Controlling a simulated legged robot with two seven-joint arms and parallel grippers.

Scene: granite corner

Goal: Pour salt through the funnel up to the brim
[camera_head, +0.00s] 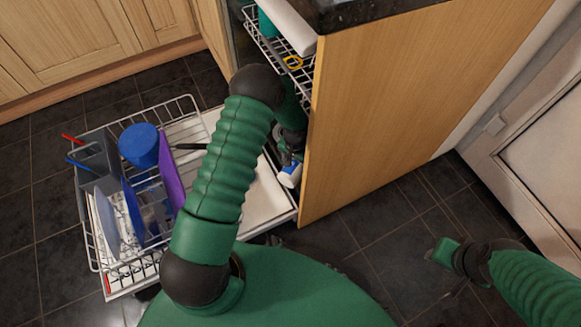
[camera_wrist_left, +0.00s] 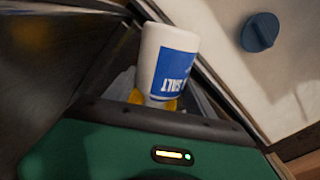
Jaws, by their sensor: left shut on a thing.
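My left arm reaches down to the open dishwasher beside the wooden panel. Its gripper (camera_head: 290,152) is shut on a white salt bottle with a blue label (camera_head: 290,175), partly hidden by the arm. In the left wrist view the salt bottle (camera_wrist_left: 172,62) is slightly tilted and its SALT lettering reads upside down. Yellow shows at its lower end; I cannot tell whether that is a funnel, a cap or finger pads. The opening below is hidden by my gripper body. My right gripper (camera_head: 450,255) is over the dark floor at the right, away from everything; its fingers are unclear.
The pulled-out lower rack (camera_head: 104,262) holds a blue bowl (camera_head: 139,145), a purple board (camera_head: 171,172) and plates. A yellow object (camera_head: 293,62) lies on the upper rack. A dark blue knob (camera_wrist_left: 260,32) shows in the wrist view. The wooden panel (camera_head: 400,110) stands close right of my left gripper.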

